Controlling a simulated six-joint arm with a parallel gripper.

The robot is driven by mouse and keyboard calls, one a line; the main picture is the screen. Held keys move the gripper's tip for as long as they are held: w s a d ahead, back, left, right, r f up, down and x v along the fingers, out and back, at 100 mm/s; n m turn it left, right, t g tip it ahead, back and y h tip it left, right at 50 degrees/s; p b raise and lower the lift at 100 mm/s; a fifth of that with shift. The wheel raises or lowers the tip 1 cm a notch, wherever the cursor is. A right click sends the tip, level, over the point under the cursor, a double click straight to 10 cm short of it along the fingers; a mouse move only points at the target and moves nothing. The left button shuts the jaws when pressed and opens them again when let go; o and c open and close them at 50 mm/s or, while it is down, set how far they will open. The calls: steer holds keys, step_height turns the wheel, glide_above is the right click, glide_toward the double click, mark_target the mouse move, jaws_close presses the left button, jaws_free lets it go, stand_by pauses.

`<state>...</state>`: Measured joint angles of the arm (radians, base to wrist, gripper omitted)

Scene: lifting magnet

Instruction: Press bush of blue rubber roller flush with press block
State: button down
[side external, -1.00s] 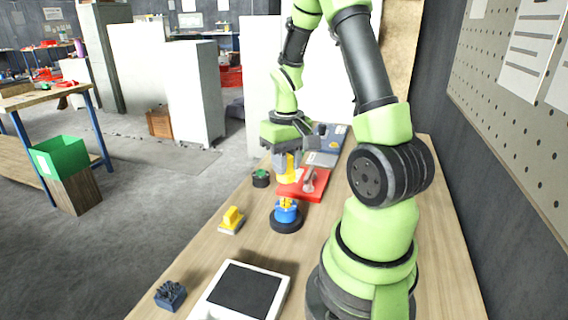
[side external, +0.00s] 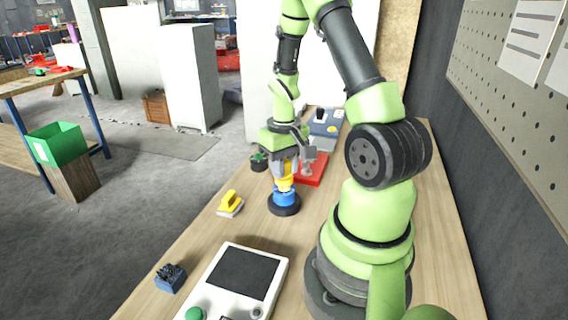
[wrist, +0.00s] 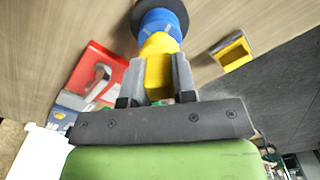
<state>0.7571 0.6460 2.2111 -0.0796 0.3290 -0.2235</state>
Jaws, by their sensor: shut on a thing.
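The blue rubber roller (side external: 284,198) stands upright on a round black base (side external: 284,210) on the bench. My gripper (side external: 284,173) is directly above it, pointing down, with its jaws shut on a yellow press block (side external: 285,182). The block's lower end looks to be at the top of the roller. The roller's yellow bush is not distinct from the block, so I cannot tell whether it is flush. In the wrist view the yellow block (wrist: 158,72) sits between the two fingers, in line with the blue roller (wrist: 157,22) beyond.
A yellow-handled block (side external: 230,203) lies left of the roller. A red plate with a grey clamp (side external: 311,172) is close behind right, and a dark round item with a green top (side external: 259,161) behind left. A white panel device (side external: 240,277) lies in front. Bench between is clear.

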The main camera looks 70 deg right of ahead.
steer(key=shift+f, duration=0.9)
stand_by(0.9)
steer(key=shift+r, duration=3.05)
steer(key=shift+w+a, duration=0.3)
steer(key=shift+w, duration=0.05)
steer(key=w+a+r+n, duration=0.2)
steer(key=w+a+n, duration=0.1)
steer(key=a, duration=0.5)
steer(key=w+a+r+n, duration=0.3)
steer(key=w+a+n, duration=0.1)
steer(key=a, duration=0.5)
steer(key=shift+w, duration=0.55)
